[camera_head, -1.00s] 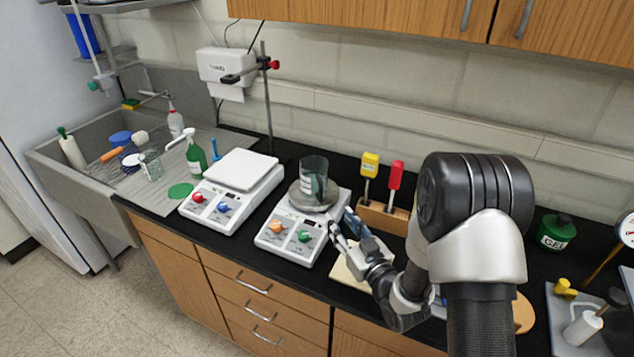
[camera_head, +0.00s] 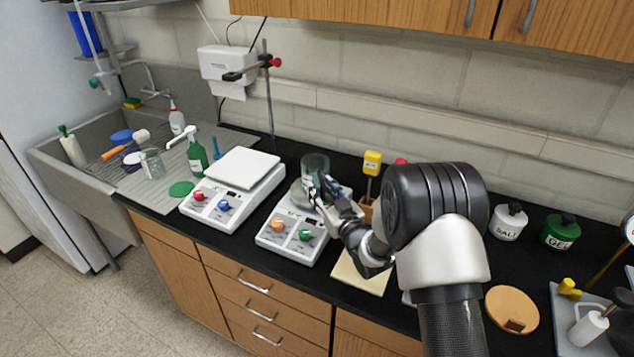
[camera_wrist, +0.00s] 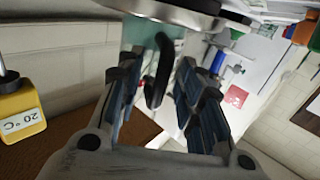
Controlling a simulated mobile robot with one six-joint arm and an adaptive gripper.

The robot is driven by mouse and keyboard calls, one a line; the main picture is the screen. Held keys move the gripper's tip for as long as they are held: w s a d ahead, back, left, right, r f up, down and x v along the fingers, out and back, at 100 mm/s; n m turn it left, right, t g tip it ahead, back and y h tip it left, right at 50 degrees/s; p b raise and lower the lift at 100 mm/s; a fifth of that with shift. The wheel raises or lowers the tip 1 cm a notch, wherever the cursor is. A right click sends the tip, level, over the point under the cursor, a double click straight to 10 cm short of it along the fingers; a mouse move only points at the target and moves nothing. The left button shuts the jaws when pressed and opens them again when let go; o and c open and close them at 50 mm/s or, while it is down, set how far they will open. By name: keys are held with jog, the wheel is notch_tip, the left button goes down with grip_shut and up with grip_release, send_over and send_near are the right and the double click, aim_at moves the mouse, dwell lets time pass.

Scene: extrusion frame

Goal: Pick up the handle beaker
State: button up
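The handle beaker (camera_head: 314,166) is a clear glass beaker on the round metal plate of the right hotplate (camera_head: 280,246). Its black handle (camera_wrist: 160,72) faces my wrist camera, with the greenish glass behind it. My gripper (camera_head: 324,190) is at the beaker's front right side. In the wrist view the two fingers of my gripper (camera_wrist: 158,80) are apart, one on each side of the handle, with gaps visible. The fingers hide part of the beaker in the head view.
A second white device (camera_head: 230,197) with a flat top stands to the left. A yellow-topped tool (camera_head: 372,162) and a red one stand in a wooden block just right of my gripper. A clamp stand (camera_head: 268,100) rises behind. A pale pad (camera_head: 362,272) lies in front.

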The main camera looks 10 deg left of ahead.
grip_shut()
dwell(0.3)
dwell(0.3)
